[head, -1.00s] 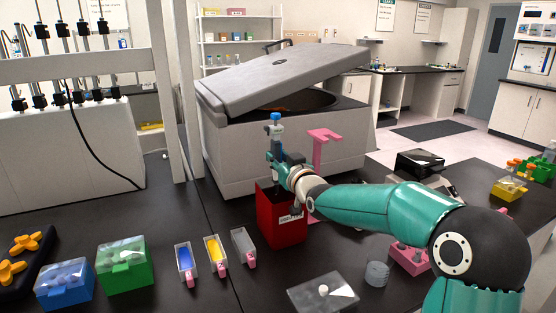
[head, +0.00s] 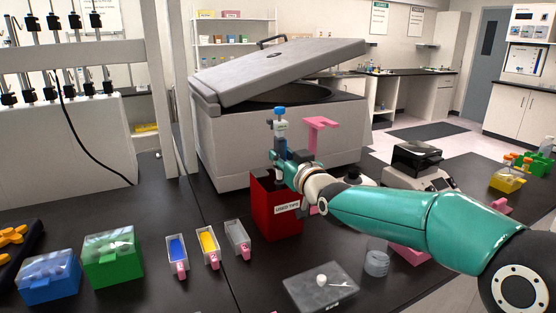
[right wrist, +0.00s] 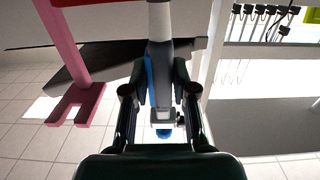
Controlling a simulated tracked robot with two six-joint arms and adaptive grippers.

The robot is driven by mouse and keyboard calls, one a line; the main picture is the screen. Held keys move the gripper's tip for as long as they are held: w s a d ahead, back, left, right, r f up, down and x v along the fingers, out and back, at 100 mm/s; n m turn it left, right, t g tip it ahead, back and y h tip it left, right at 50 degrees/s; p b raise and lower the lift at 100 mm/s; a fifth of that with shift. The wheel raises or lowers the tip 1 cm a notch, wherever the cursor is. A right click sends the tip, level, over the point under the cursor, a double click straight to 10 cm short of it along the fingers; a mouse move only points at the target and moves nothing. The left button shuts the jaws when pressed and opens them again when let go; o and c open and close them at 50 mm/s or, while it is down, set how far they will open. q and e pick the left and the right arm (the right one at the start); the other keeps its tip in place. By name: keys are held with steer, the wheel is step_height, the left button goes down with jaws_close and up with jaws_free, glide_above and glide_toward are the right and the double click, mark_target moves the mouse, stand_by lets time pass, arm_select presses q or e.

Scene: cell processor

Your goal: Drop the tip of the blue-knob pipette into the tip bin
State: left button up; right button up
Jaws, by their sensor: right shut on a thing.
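The blue-knob pipette (head: 280,126) is held upright, its blue knob at the top and its lower end at the tip bin's opening. My right gripper (head: 280,165) is shut on it; in the right wrist view the gripper (right wrist: 158,95) has its fingers on either side of the pipette body (right wrist: 158,70). The tip bin (head: 274,210) is a red box with a white "used tips" label, standing on the black bench in front of the centrifuge. The pipette's tip is hidden by the gripper and bin. My left gripper is not in view.
A large grey centrifuge (head: 240,140) with its lid raised stands behind the bin. A pink pipette stand (head: 318,135) is just right of the pipette. Blue (head: 48,280) and green (head: 112,262) tip boxes and three small troughs (head: 208,245) lie to the left. A clear-lidded box (head: 320,288) lies in front.

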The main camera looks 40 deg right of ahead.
mark_target(283, 125)
steer(key=shift+r, duration=0.1)
step_height(283, 125, up, 8)
steer(key=p, duration=0.4)
steer(key=shift+f+p, duration=0.2)
steer(key=shift+p, duration=0.2)
steer(key=shift+f, duration=0.1)
